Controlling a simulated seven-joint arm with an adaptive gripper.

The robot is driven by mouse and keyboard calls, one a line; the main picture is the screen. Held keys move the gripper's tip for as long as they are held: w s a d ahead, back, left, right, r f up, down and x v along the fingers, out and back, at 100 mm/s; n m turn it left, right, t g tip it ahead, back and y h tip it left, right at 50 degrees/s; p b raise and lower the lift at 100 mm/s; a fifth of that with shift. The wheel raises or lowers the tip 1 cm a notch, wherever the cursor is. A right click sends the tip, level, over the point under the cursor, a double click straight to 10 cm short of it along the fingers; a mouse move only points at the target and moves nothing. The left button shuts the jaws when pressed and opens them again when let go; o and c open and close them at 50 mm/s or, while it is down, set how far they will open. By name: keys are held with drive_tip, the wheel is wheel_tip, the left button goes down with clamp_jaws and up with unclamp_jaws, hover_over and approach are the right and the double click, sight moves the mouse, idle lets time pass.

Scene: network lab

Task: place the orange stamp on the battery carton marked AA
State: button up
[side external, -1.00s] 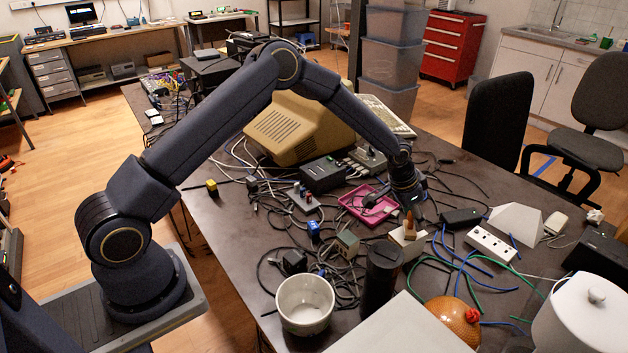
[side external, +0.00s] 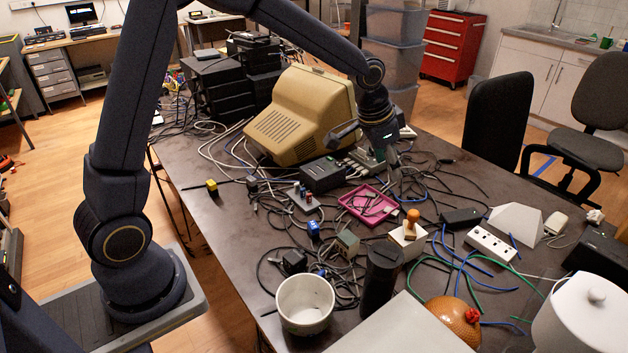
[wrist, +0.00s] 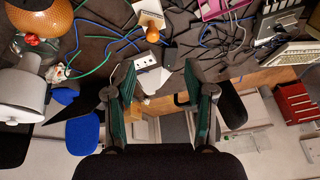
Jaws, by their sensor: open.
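The orange stamp (side external: 412,222), with a rounded knob handle, stands upright on top of a small white carton (side external: 409,243). In the wrist view the stamp (wrist: 152,31) shows near the top, against the carton (wrist: 151,11). I cannot read any marking on the carton, so its AA label cannot be confirmed. My gripper (side external: 396,182) is above and behind the stamp, clear of it. In the wrist view its two green-padded fingers (wrist: 159,72) are spread with nothing between them.
A magenta tray (side external: 352,209) lies left of the carton. A black cylinder (side external: 381,278) stands in front, beside a white pot (side external: 305,303). A white power strip (side external: 490,243) and loose cables lie to the right. A beige monitor (side external: 290,130) stands behind.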

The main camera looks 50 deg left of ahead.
drive_tip(key=s+a+r+n+y, duration=0.1)
drive_tip(key=s+a+r, duration=0.1)
drive_tip(key=s+r, duration=0.4)
drive_tip(key=s+a+r+n+y, duration=0.15)
drive_tip(key=s+r, duration=0.25)
drive_tip(key=s, duration=0.4)
drive_tip(key=s+a+n+t+h, duration=0.1)
drive_tip(key=s+a+h, duration=0.1)
drive_tip(key=s, duration=1.2)
drive_tip(key=shift+s+f+n, duration=0.3)
drive_tip(key=shift+s+n, duration=0.05)
drive_tip(key=shift+s, duration=0.05)
